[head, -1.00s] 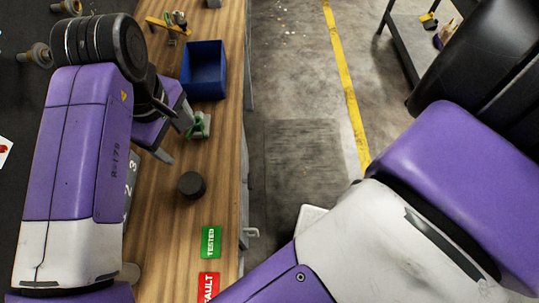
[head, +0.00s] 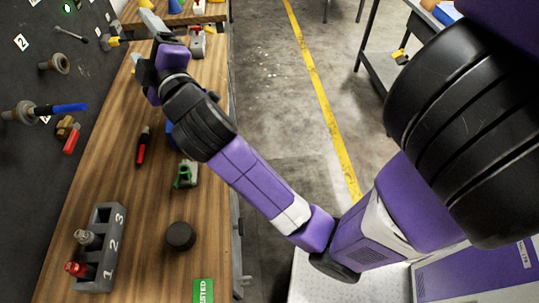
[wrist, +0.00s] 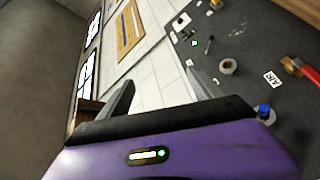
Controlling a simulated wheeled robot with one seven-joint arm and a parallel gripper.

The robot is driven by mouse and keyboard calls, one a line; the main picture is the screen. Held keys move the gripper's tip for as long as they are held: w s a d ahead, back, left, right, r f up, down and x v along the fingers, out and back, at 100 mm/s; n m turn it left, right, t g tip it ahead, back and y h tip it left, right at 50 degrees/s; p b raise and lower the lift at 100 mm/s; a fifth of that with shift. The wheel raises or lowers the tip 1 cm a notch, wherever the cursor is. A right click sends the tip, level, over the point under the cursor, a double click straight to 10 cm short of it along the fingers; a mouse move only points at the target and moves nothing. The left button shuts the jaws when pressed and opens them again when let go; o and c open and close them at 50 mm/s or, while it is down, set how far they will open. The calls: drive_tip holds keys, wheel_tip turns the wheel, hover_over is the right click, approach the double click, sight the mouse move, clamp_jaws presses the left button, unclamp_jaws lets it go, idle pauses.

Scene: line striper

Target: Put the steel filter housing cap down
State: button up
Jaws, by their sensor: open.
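My gripper (head: 151,28) is at the far end of the bench in the head view, at the end of my outstretched arm. In the wrist view its two fingers (wrist: 157,80) stand apart with nothing between them. A dark, round, flat-topped piece (head: 180,236) sits on the wooden bench in the near part of the head view, well away from my gripper. It may be the filter housing cap; its dark surface does not clearly show steel. No cap shows in the wrist view, which looks toward a wall and a dark panel.
A grey numbered block (head: 102,246) with red and clear-topped parts stands left on the bench (head: 137,205). A green-and-grey fixture (head: 186,174), a red-black tool (head: 143,146) and a green TESTED label (head: 203,291) lie nearby. The dark panel (head: 50,150) borders the left side.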

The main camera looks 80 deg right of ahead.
drive_tip(key=s+a+f+n+t+y, duration=0.1)
drive_tip(key=s+a+f+n+y, duration=0.1)
drive_tip(key=s+a+f+y, duration=0.6)
drive_tip(key=s+a+f+n+t+y, duration=0.1)
drive_tip(key=s+a+f+n+y, duration=0.2)
drive_tip(key=a+f, duration=0.55)
drive_tip(key=s+a+f+m+g+y, duration=0.1)
drive_tip(key=s+a+m, duration=0.3)
drive_tip(key=s, duration=0.5)
drive_tip(key=s+a+f+m+g+y, duration=0.1)
drive_tip(key=s+a+f+m, duration=0.3)
drive_tip(key=s, duration=0.5)
drive_tip(key=shift+s+a+m, duration=0.15)
drive_tip(key=shift+s+m, duration=0.1)
drive_tip(key=shift+m, duration=0.25)
